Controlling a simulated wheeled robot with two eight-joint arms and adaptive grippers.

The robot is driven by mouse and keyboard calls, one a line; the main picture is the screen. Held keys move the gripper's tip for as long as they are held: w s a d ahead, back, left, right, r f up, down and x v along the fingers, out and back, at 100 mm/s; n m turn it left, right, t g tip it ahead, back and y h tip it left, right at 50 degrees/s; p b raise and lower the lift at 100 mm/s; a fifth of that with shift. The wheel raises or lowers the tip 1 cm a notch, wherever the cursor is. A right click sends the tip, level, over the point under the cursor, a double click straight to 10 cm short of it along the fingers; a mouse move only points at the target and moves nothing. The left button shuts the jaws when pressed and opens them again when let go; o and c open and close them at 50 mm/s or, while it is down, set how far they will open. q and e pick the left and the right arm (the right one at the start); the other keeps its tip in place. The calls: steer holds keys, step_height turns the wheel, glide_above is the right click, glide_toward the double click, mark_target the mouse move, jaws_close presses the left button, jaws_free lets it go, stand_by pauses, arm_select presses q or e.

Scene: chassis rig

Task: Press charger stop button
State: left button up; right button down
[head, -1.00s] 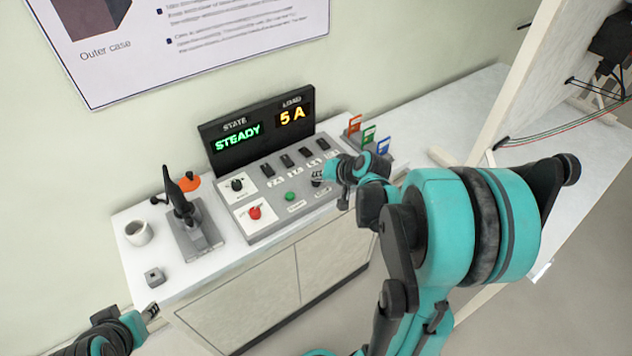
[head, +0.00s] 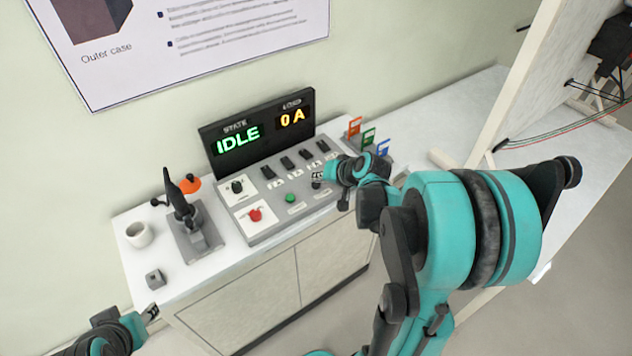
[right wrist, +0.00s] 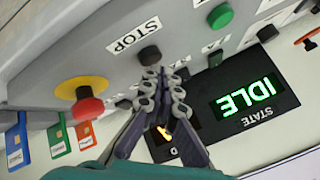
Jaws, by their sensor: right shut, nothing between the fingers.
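The control panel (head: 275,212) stands on the white cabinet. In the right wrist view the black stop button (right wrist: 150,55) sits beside a label reading STOP. My right gripper (head: 318,178) is shut and empty at the panel. In the right wrist view its fingertips (right wrist: 165,74) are right by the stop button; I cannot tell whether they touch it. The display (head: 257,131) reads STATE IDLE and load 0 A. My left gripper (head: 150,313) is at the lower left, away from the panel; its jaw state is unclear.
A green button (head: 290,198) and a red knob (head: 255,214) are on the panel. A red mushroom button (right wrist: 88,106) with a yellow collar is near the right fingers. A joystick (head: 186,215) and a white mug (head: 139,234) stand to the left. Coloured cards (head: 368,137) stand at the right.

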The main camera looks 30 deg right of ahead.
mark_target(318, 185)
steer(key=shift+r, duration=0.35)
step_height(318, 185, up, 5)
steer(key=p, duration=0.4)
steer(key=shift+r, duration=0.1)
stand_by(0.7)
steer(key=s+a+r+n+g, duration=0.1)
steer(key=s+a+r+n, duration=0.1)
steer(key=s+a, duration=0.6)
steer(key=s+a+r+n+h, duration=0.1)
steer(key=s+a+n, duration=0.4)
steer(key=s, duration=0.5)
steer(key=a+r, duration=0.1)
steer(key=a, duration=0.1)
steer(key=shift+a+g+h, duration=0.3)
steer(key=shift+a+g, duration=0.05)
steer(key=shift+g, duration=0.05)
